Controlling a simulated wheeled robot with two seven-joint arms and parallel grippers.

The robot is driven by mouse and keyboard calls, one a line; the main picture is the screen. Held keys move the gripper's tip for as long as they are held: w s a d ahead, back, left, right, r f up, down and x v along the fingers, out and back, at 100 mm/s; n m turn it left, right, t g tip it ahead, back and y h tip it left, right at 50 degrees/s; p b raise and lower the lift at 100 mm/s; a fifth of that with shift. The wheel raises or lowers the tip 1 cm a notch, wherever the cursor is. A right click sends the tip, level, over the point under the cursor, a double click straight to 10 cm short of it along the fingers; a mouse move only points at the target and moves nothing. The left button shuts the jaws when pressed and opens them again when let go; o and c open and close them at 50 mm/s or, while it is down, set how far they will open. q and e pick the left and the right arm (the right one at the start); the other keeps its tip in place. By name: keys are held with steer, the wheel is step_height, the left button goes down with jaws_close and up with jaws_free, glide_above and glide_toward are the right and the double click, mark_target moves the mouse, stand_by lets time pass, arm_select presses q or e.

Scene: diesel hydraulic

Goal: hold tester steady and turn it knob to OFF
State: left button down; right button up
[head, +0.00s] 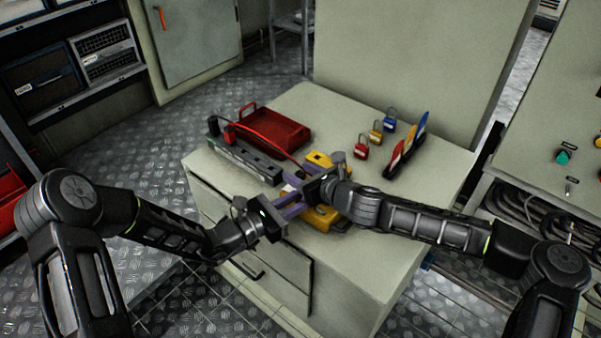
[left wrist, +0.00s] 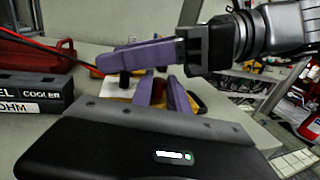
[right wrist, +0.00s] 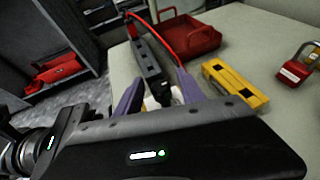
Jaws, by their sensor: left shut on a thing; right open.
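The yellow tester (head: 320,217) lies near the front edge of the cabinet top, mostly hidden by my grippers. My left gripper (head: 287,211) is shut on it from the front left; its purple fingers (left wrist: 180,97) show close together in the left wrist view. My right gripper (head: 291,196) is open over the tester, reaching in from the right. In the right wrist view its purple fingers (right wrist: 158,95) stand apart, with a small whitish part between them.
Behind the tester are a yellow block (right wrist: 235,85), a dark grey strip (head: 245,160) with red and black leads, and a red tray (head: 272,130). Red (head: 361,148), yellow (head: 376,132) and blue (head: 390,119) padlocks and a coloured rack (head: 407,146) stand right. The cabinet top's front right (head: 390,260) is clear.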

jaws_close()
stand_by(0.4)
